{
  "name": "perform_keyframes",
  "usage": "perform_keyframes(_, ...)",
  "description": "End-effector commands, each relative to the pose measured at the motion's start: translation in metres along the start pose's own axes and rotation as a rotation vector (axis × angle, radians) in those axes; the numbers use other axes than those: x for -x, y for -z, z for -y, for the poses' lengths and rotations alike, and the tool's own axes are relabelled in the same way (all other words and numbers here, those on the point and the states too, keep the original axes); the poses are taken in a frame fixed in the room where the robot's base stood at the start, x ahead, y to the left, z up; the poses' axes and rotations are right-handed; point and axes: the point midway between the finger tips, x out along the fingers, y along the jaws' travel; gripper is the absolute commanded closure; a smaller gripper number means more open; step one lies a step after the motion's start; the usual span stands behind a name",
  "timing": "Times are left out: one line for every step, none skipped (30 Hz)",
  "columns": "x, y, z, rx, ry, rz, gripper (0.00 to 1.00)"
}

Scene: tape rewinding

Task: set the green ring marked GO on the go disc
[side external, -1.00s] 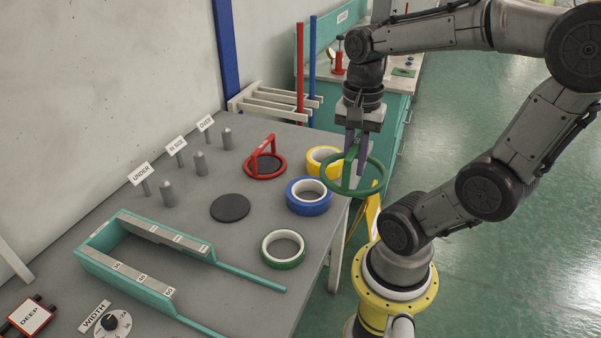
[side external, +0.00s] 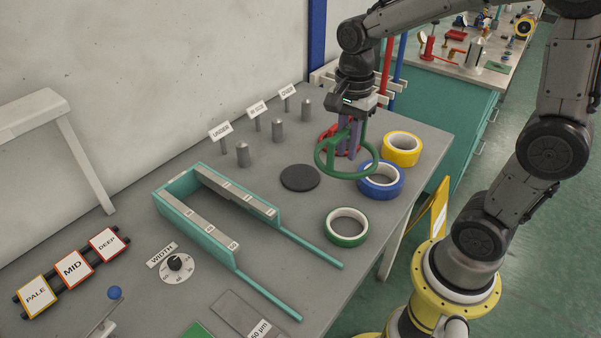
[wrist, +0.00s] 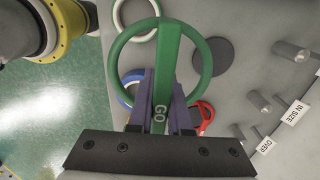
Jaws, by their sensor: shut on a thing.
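The green ring (side external: 345,177) hangs by its upright handle from my gripper (side external: 350,140), which is shut on that handle. In the wrist view the handle (wrist: 167,58) bears the letters GO, and my gripper's fingers (wrist: 163,100) stand on both sides of it. The ring is in the air above the table. A bare dark disc (side external: 300,178) lies flat on the table, left of the ring in the side view. In the wrist view the disc (wrist: 213,56) shows just right of the ring's rim. No marking on the disc is legible.
A red ring (side external: 327,139) with a handle stands behind my gripper, partly hidden. Blue (side external: 381,189), yellow (side external: 401,150) and green-edged (side external: 346,240) tape rolls lie nearby. Grey pegs (side external: 243,155) with signs stand at the back. A teal fork-shaped frame (side external: 190,228) lies left.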

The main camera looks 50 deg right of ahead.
Motion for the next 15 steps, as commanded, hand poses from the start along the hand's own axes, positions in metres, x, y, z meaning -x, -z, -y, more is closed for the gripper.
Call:
perform_keyframes(-0.005,0.001,0.009,0.001,-0.002,0.000,1.00)
perform_keyframes(-0.008,0.001,0.015,0.001,-0.003,0.000,1.00)
perform_keyframes(-0.011,0.003,0.024,0.001,-0.004,0.000,1.00)
perform_keyframes(-0.015,0.003,0.030,0.001,-0.004,0.001,1.00)
perform_keyframes(-0.018,0.004,0.037,0.000,-0.003,0.000,1.00)
perform_keyframes(-0.021,0.005,0.046,0.000,-0.003,0.000,1.00)
perform_keyframes(-0.024,0.006,0.052,0.000,-0.004,0.001,1.00)
perform_keyframes(-0.028,0.006,0.058,0.000,-0.004,0.001,1.00)
perform_keyframes(-0.031,0.007,0.067,0.000,-0.003,0.000,1.00)
perform_keyframes(-0.034,0.008,0.073,0.000,-0.003,0.000,1.00)
perform_keyframes(-0.037,0.009,0.080,0.000,-0.003,0.000,1.00)
perform_keyframes(-0.044,0.010,0.086,0.000,-0.005,0.001,1.00)
perform_keyframes(-0.050,0.010,0.090,0.000,-0.006,0.001,1.00)
perform_keyframes(-0.056,0.011,0.095,0.000,-0.005,0.001,1.00)
perform_keyframes(-0.062,0.011,0.100,0.000,-0.005,0.001,1.00)
